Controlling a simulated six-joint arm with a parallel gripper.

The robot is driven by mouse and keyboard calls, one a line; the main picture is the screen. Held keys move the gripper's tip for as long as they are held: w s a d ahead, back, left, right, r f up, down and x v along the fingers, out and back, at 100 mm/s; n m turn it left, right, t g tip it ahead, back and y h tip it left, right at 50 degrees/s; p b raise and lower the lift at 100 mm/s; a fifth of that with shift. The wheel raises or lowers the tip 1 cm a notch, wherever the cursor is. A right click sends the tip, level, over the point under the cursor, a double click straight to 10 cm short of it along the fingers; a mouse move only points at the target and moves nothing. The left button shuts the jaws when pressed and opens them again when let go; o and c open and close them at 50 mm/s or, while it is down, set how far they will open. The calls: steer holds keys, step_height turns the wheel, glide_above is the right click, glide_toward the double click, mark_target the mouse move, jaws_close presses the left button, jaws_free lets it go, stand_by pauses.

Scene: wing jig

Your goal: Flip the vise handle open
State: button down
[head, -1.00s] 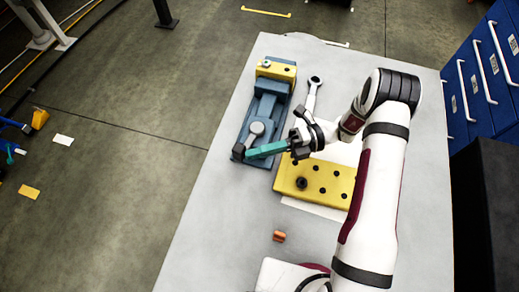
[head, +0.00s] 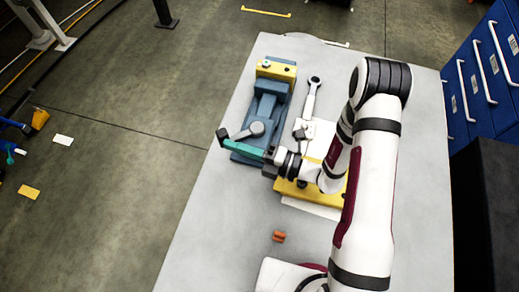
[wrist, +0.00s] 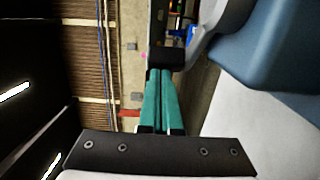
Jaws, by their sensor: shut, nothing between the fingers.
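The blue vise (head: 268,104) stands at the left edge of the grey table, with a yellow block at its far end. Its grey handle (head: 255,129) lies across the near end and points left, and its black end (head: 222,136) sticks out past the vise and table edge. My gripper (head: 230,144) has its teal fingers shut and empty, reaching left across the near end of the vise beside the handle. In the wrist view the fingertips (wrist: 160,72) meet the black end (wrist: 166,57); whether they touch is unclear. The grey handle arm (wrist: 225,22) shows at upper right.
A ratchet wrench (head: 313,95) lies right of the vise. A yellow block with holes (head: 300,192) sits below my wrist, partly hidden. A small orange part (head: 279,236) lies on the table (head: 225,230), where the near left is clear. Blue drawers (head: 490,70) stand at right.

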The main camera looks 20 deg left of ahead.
mark_target(219, 139)
steer(key=w+a+m+t, duration=0.1)
steer(key=w+a, duration=0.3)
steer(key=shift+a+t, duration=0.3)
steer(key=shift+a, duration=0.05)
stand_by(0.3)
steer(key=shift+w, duration=0.15)
stand_by(0.6)
steer(key=s, duration=0.3)
steer(key=shift+s+d, duration=0.15)
steer(key=shift+s, duration=0.05)
steer(key=s+d, duration=0.6)
steer(key=d, duration=0.2)
steer(key=shift+s, duration=0.4)
